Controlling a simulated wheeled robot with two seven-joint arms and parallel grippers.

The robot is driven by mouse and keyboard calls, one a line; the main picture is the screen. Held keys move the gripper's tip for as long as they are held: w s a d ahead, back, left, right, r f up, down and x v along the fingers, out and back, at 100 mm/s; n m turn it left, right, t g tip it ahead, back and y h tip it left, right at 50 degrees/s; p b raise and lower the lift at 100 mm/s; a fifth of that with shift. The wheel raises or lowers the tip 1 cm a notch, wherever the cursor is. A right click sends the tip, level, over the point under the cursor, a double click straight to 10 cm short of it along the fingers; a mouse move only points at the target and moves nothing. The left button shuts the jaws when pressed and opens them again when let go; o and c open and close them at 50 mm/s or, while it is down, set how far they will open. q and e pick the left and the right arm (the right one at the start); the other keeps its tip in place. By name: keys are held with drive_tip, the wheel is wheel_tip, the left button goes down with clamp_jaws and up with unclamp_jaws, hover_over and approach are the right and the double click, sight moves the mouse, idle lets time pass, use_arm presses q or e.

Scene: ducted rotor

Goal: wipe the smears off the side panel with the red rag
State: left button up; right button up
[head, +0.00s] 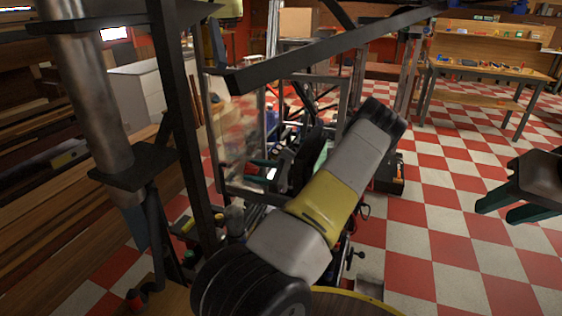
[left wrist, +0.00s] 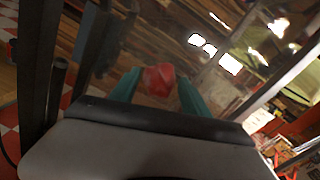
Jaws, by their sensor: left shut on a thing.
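The side panel (head: 240,120) is a clear framed pane left of centre in the head view, with faint brownish smears (head: 232,150) on it. In the left wrist view the panel (left wrist: 185,45) fills the upper middle with reflections of lights. My left gripper (head: 266,170) is close to the panel's lower part, mostly hidden behind my own arm. In the left wrist view its teal fingers (left wrist: 157,92) are shut on the red rag (left wrist: 158,80), held at the fingertips and facing the panel. I cannot tell whether the rag touches it. My right gripper (head: 512,203) is open and empty at the right.
A dark metal frame (head: 180,110) with posts and a slanting beam (head: 330,45) surrounds the panel. Wooden shelving stands at the left. A workbench (head: 490,70) with small parts stands at the back right.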

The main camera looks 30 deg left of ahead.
sight(249, 157)
use_arm(q)
drive_tip(key=shift+s+d+r, duration=0.1)
drive_tip(key=shift+s+d, duration=0.05)
drive_tip(key=shift+s, duration=1.15)
drive_tip(key=shift+s+d, duration=0.2)
drive_tip(key=shift+s, duration=1.1)
drive_tip(key=shift+s+d+r, duration=0.1)
drive_tip(key=shift+s+d, duration=0.05)
drive_tip(key=shift+s, duration=1.15)
drive_tip(key=shift+w+d+r, duration=0.1)
drive_tip(key=shift+d+r, duration=0.05)
drive_tip(key=shift+r, duration=0.5)
drive_tip(key=shift+w+d+r, duration=0.1)
drive_tip(key=shift+r, duration=0.5)
drive_tip(key=shift+w+a, duration=0.35)
drive_tip(key=shift+w, duration=0.9)
drive_tip(key=shift+w+a, duration=0.3)
drive_tip(key=shift+w, duration=0.9)
drive_tip(key=shift+w+a, duration=0.35)
drive_tip(key=shift+w, duration=0.9)
drive_tip(key=shift+w+a+r, duration=0.1)
drive_tip(key=shift+w+a, duration=0.1)
drive_tip(key=shift+w, duration=1.25)
